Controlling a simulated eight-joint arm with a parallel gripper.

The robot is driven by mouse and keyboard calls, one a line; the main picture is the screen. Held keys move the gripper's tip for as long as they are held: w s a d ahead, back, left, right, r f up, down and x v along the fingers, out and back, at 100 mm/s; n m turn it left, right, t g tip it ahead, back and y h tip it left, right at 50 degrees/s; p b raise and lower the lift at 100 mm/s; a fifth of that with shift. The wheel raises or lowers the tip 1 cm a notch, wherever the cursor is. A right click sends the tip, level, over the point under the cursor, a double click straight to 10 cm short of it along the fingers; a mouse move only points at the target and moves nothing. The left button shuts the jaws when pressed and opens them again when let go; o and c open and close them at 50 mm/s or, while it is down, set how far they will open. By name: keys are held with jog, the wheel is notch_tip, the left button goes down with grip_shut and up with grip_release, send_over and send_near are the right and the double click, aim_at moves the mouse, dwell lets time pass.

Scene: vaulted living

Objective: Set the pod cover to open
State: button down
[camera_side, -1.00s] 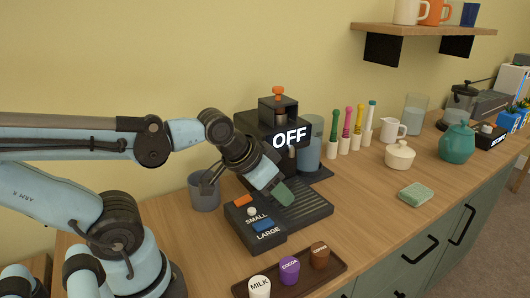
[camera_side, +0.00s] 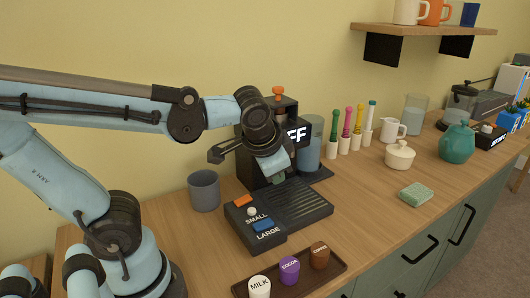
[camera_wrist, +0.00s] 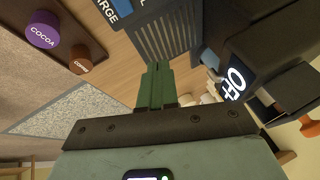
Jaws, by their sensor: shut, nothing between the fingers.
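The black coffee machine (camera_side: 246,165) stands against the wall. Its lit display reads OFF, partly hidden by my wrist in the side view; in the wrist view the OFF display (camera_wrist: 234,84) shows at the right. An orange knob (camera_side: 278,91) tops the upright part of the machine. Which part is the pod cover, and whether it is open, I cannot tell. My gripper (camera_side: 278,179) is in front of the machine, above its slatted drip tray (camera_side: 300,203), pointing down. Its green fingers (camera_wrist: 157,82) are shut together and empty.
Left of the machine stands a grey cup (camera_side: 204,191). The button panel (camera_side: 254,222) sits at the machine's front left. A tray (camera_side: 325,274) with milk, cocoa and coffee pods is in front. Colored-handled utensils (camera_side: 346,130) stand to the right. Open counter lies right of the drip tray.

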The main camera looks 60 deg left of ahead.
jog(key=w+a+r+m+g+y, duration=0.1)
jog(key=w+a+r+y, duration=0.1)
jog(key=w+r+y, duration=0.45)
jog(key=n+g+y, duration=0.1)
jog(key=y, duration=0.5)
send_near(281, 91)
jog(key=x, duration=0.7)
jog(key=a, duration=0.8)
jog(key=shift+a, duration=0.4)
jog(key=shift+d, duration=0.1)
